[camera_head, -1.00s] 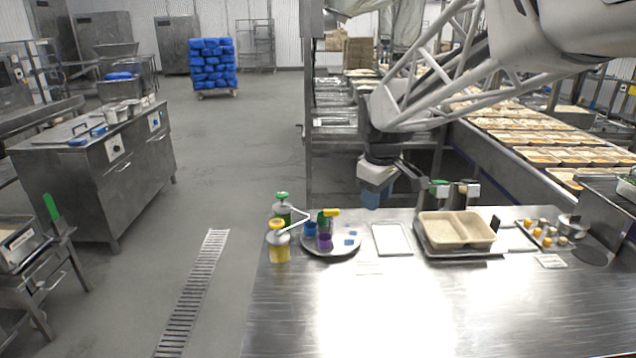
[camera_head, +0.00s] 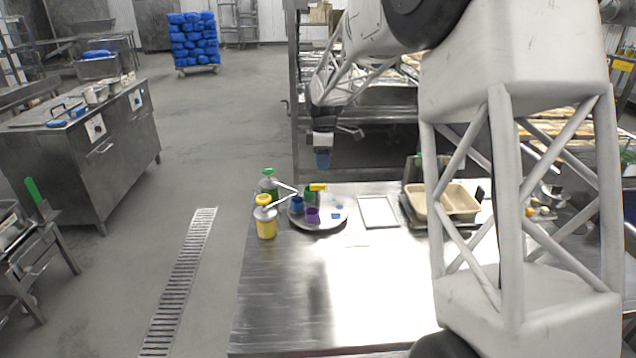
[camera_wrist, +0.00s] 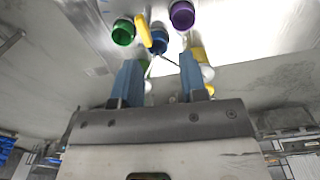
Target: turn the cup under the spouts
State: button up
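A blue cup (camera_head: 297,207), a purple cup (camera_head: 312,216) and a green cup (camera_head: 309,197) stand on a round plate (camera_head: 328,228). A green-topped pump bottle (camera_head: 268,186) and a yellow pump bottle (camera_head: 266,225) stand at its left. Their thin spouts meet near the blue cup. A yellow piece (camera_head: 318,187) lies over the green cup. My gripper (camera_head: 322,160) is above and behind the plate, apart from the cups. In the wrist view my gripper (camera_wrist: 158,72) has its blue fingers apart with nothing between; the blue cup (camera_wrist: 157,41) shows beyond them.
A white-bordered flat tray (camera_head: 378,211) lies right of the plate, then a beige divided tray (camera_head: 455,200). The steel table's front (camera_head: 330,290) is clear. My arm covers much of the right side.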

aim_at(318, 184)
jog(key=shift+n, duration=0.6)
jog(key=w+f, duration=0.1)
jog(key=w+a+f, duration=0.1)
jog(key=w, duration=0.1)
jog(key=shift+w+a+f, duration=0.1)
jog(key=shift+w+f, duration=0.05)
jog(key=shift+f, duration=3.9)
grip_shut()
